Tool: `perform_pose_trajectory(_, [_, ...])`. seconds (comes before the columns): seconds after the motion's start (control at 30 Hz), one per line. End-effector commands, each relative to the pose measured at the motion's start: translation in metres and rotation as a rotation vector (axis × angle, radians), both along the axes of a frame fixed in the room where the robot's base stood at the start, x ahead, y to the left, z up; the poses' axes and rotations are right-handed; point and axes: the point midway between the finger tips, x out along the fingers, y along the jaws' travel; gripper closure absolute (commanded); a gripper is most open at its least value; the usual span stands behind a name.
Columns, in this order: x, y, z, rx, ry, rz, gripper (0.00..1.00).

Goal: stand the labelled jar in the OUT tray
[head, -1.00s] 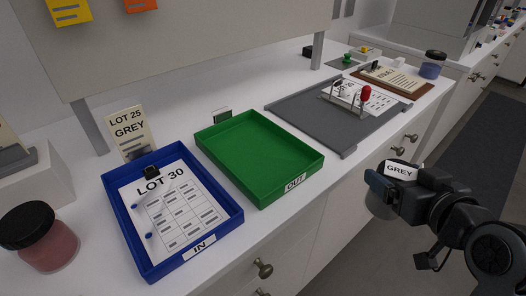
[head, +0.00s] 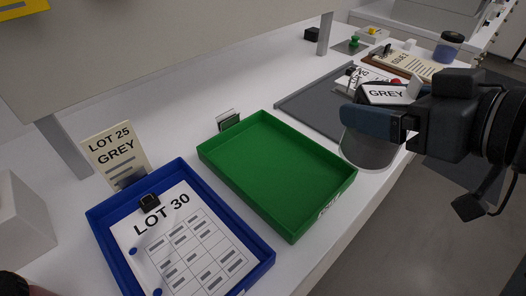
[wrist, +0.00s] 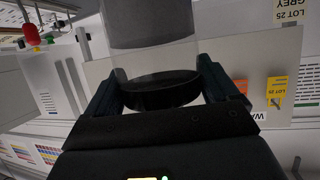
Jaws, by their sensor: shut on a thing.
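My gripper (head: 385,120) is shut on a clear jar with grey contents (head: 367,150), labelled GREY on its top. The jar is held in the air, just right of the green OUT tray (head: 230,185) and apart from it. In the wrist view the jar (wrist: 155,55) sits between the two fingers of my gripper (wrist: 160,85), a dark round end toward the camera. The OUT tray is empty. Its front label is partly hidden by glare and angle.
A blue tray (head: 97,222) with a LOT 30 sheet stands left of the OUT tray. A LOT 25 GREY card (head: 115,155) stands behind it. A grey mat (head: 310,103) with a sheet and a red-topped item lies behind the jar. The green tray's floor is clear.

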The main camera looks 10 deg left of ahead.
Motion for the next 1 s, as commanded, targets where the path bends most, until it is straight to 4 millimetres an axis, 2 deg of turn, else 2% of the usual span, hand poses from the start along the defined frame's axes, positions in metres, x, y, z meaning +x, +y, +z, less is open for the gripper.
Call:
perform_pose_trajectory(0.17, [0.003,0.019,-0.011,0.0,0.003,0.008,0.51])
perform_pose_trajectory(0.5, [0.02,0.087,-0.053,0.0,0.004,0.008,0.51])
perform_pose_trajectory(0.6, [0.025,0.101,-0.061,0.0,0.001,0.005,0.51])
perform_pose_trajectory(0.83, [0.028,0.113,-0.073,-0.001,0.001,0.002,0.51])
perform_pose_trajectory(1.0, [0.028,0.113,-0.098,0.0,0.004,0.002,0.51])
